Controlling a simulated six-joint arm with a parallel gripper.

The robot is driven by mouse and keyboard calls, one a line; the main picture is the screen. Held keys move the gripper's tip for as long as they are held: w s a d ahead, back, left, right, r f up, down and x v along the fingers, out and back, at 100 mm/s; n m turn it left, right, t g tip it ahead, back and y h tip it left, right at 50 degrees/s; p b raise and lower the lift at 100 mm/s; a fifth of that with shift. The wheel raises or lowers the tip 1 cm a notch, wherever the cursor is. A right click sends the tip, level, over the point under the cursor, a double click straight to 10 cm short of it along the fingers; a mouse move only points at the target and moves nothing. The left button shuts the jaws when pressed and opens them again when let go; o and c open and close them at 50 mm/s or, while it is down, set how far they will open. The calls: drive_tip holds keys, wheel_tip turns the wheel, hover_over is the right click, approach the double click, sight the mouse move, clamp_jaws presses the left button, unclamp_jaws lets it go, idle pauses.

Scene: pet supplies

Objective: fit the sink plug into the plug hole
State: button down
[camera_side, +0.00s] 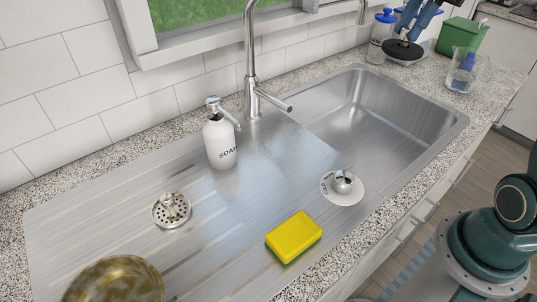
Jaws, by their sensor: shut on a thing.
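My gripper (408,28) is at the top right edge of the side view, with blue fingers pointing down. It is shut on a dark round piece with a short stem, which looks like the sink plug (403,51). The plug is near a pale round dish at the back right of the counter; I cannot tell whether they touch. The steel sink basin (405,105) lies to the left and nearer. I cannot make out a plug hole in its floor.
A clear jug (461,75) and green box (462,36) stand right.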

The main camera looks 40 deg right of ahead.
drive_tip(key=shift+s+d+f, duration=0.15)
drive_tip(key=shift+d, duration=0.05)
wheel_tip(320, 180, down, 38)
drive_tip(key=shift+f, duration=0.2)
idle(1.2)
drive_tip(key=shift+f, duration=0.15)
drive_tip(key=shift+f, duration=1.75)
drive_tip(key=shift+f, duration=0.15)
drive_tip(key=c, duration=1.5)
unclamp_jaws()
drive_tip(key=shift+c, duration=0.2)
drive_tip(key=shift+o, duration=1.4)
